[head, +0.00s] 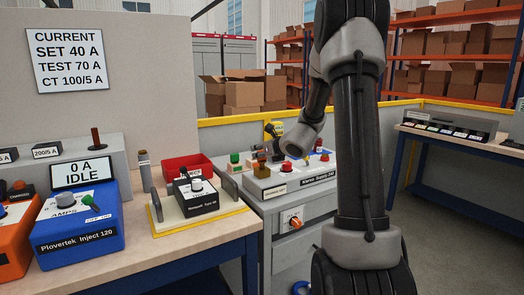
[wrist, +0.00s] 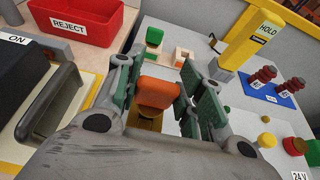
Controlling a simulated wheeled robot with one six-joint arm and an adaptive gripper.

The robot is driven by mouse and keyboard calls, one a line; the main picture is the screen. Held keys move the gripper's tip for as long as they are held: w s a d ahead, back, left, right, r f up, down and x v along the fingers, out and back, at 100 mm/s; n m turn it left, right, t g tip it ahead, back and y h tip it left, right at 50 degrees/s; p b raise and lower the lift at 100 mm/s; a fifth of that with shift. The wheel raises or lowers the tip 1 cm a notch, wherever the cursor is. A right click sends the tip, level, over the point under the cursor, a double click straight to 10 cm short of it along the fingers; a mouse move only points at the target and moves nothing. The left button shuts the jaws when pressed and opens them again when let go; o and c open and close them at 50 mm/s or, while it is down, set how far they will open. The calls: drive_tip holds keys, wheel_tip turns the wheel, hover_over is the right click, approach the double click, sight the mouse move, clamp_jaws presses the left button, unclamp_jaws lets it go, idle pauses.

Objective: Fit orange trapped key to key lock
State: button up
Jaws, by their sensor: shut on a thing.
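The orange key (wrist: 160,92) is between the green-padded fingers of my gripper (wrist: 158,95) in the wrist view, and the gripper is shut on it. A brass-coloured part (wrist: 148,119) shows just below the orange key; I cannot tell if the key is seated in it or apart from it. A green key (wrist: 154,37) stands beyond, beside a pale bracket-like piece (wrist: 183,57) with a small orange mark. In the head view my gripper (head: 272,150) is low over the left part of the grey console (head: 285,183). The green key also shows there (head: 234,158).
A yellow HOLD post (wrist: 250,38) and red knobs on a blue plate (wrist: 272,88) stand right of the gripper. A red REJECT bin (wrist: 75,20) is at the left. In the head view, a black tester (head: 195,199) sits on the bench left of the console.

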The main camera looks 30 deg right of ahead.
drive_tip(key=shift+f, duration=1.2)
drive_tip(key=o, duration=1.1)
drive_tip(key=v, duration=1.2)
